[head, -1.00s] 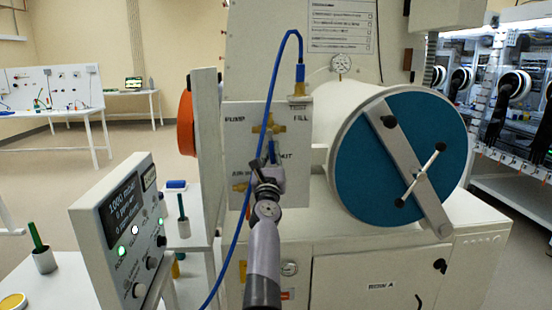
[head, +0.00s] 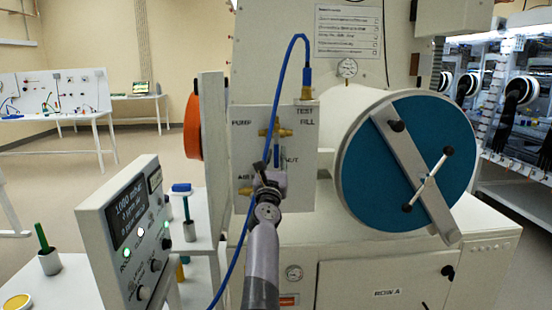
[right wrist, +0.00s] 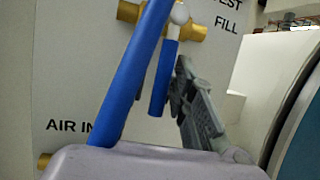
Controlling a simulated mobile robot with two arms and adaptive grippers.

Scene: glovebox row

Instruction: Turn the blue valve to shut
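The blue valve's lever (right wrist: 163,80) hangs down, nearly vertical, from a brass fitting (right wrist: 188,27) on the white panel. In the head view the lever (head: 276,155) shows small, just above my right gripper (head: 265,172). In the right wrist view a dark ribbed finger of my right gripper (right wrist: 192,100) is close to the right of the lever's lower end. I see no clear grip on the lever. The finger outlines overlap, so their opening is unclear. My left gripper is not in view.
A blue hose (right wrist: 138,75) runs in front of the panel, left of the lever, and loops up in the head view. A round teal door (head: 405,150) with a bar handle is at the right. A control box (head: 135,235) stands at the left.

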